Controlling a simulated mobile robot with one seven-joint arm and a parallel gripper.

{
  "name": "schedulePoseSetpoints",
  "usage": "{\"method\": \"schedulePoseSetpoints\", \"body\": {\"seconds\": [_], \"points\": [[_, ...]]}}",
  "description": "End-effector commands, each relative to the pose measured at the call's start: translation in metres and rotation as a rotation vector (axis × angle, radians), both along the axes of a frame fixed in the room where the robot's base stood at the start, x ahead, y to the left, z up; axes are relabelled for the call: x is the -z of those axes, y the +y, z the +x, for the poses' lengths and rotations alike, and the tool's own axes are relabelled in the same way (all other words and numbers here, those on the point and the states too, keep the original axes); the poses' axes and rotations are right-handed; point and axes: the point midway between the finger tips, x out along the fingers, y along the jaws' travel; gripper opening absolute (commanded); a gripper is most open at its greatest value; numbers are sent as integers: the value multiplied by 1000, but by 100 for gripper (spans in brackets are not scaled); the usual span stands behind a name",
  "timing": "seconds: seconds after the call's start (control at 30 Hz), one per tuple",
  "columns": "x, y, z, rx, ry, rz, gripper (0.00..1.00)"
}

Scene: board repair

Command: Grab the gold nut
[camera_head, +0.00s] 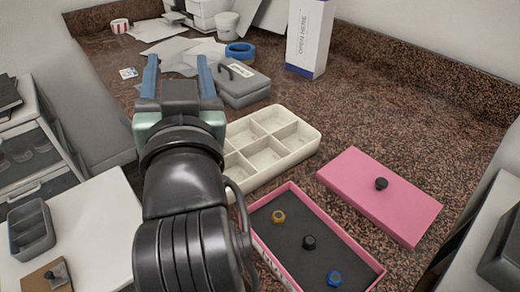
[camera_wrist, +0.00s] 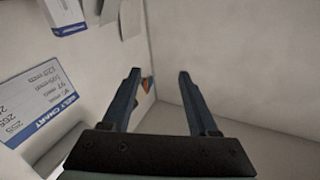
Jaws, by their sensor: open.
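The gold nut (camera_head: 278,216) lies in the open pink box (camera_head: 351,244) on the dark brown counter. A black nut (camera_head: 309,242) and a blue nut (camera_head: 334,278) lie in the same box, in a row toward the lower right. My gripper (camera_head: 178,72) is raised at the left of the head view, well apart from the box. In the wrist view my gripper (camera_wrist: 158,78) is open and empty, facing the pale walls. The nuts do not show in the wrist view.
A pink lid (camera_head: 395,205) with a black knob lies right of the box. A cream compartment tray (camera_head: 312,146) stands behind it, partly hidden by my arm. A grey case (camera_head: 243,88), blue tape roll (camera_head: 240,50) and white carton (camera_head: 307,38) stand farther back. Counter space at right is clear.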

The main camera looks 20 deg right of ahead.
Motion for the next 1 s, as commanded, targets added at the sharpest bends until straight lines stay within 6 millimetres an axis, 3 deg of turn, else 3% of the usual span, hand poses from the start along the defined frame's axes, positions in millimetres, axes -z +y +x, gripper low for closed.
{"method": "schedulePoseSetpoints", "body": {"seconds": [0.03,0.23,0.43,0.7,1.0], "points": [[-12,-4,4,12,67,18,60],[13,-18,6,65,326,103,60],[35,-31,-12,141,578,186,60],[54,-45,-65,279,908,294,60],[61,-53,-131,428,1177,377,60]]}}
